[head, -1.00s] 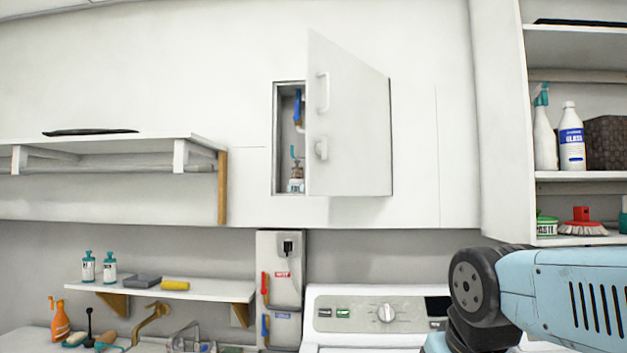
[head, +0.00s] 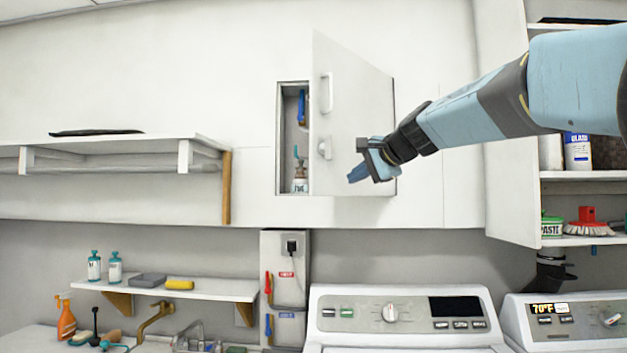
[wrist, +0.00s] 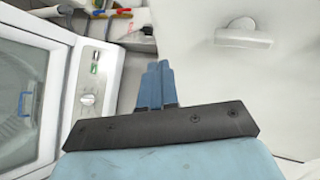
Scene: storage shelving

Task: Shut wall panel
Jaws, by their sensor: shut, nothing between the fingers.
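The wall panel (head: 350,115) is a white door hinged on its right side and standing open from a recess (head: 293,135) in the white wall. It has a bar handle (head: 326,93) and a knob-like latch (head: 324,149) near its left edge. Blue-handled valves and pipes show inside the recess. My gripper (head: 352,178) is shut and empty, in front of the panel's lower right part. In the wrist view my gripper (wrist: 155,70) points past the panel (wrist: 270,90), which fills the right side with a handle-like fitting (wrist: 243,35). I cannot tell whether it touches the panel.
A washing machine (head: 405,312) stands below, with another appliance (head: 565,312) at its right. Open shelving (head: 585,176) with bottles and brushes is at the right. A wall shelf (head: 110,141) is at the left. The wall left of the recess is clear.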

